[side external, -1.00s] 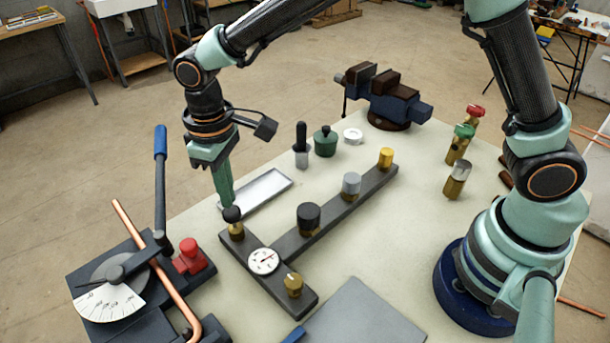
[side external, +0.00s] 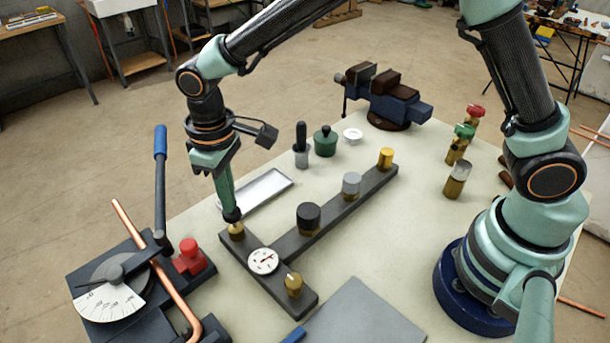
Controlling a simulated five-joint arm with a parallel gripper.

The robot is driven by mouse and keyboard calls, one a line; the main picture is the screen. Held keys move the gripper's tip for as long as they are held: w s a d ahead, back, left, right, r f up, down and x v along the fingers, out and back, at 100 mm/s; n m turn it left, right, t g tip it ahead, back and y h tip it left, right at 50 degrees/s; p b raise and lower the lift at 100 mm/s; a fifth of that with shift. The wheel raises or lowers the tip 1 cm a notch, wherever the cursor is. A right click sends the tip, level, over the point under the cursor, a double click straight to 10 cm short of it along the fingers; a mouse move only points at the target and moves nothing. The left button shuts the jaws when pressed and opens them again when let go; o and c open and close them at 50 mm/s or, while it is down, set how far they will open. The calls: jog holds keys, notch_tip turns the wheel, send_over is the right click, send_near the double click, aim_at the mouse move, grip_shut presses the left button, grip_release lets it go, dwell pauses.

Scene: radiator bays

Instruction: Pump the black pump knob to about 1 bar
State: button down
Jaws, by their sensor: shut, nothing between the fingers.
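The white round gauge (side external: 263,261) lies on the bar to the right of the knob. Its needle is visible, but the reading is too small to tell.
A larger black knob (side external: 308,217), a grey knob (side external: 351,184), a yellow knob (side external: 386,158) and a brass knob (side external: 293,284) stand on the bar. A silver tray (side external: 262,191) lies behind. A pipe bender (side external: 118,282) with an upright lever and a red part (side external: 190,255) stand at left.

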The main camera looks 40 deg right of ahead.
jog(key=shift+f, duration=0.55)
dwell(0.5)
jog(key=shift+r, duration=1.35)
jog(key=shift+w, duration=0.1)
jog(key=w+a+r, duration=0.3)
jog(key=w+r, duration=0.2)
jog(key=w, duration=0.3)
jog(key=shift+w, duration=0.4)
jog(key=shift+s, duration=0.1)
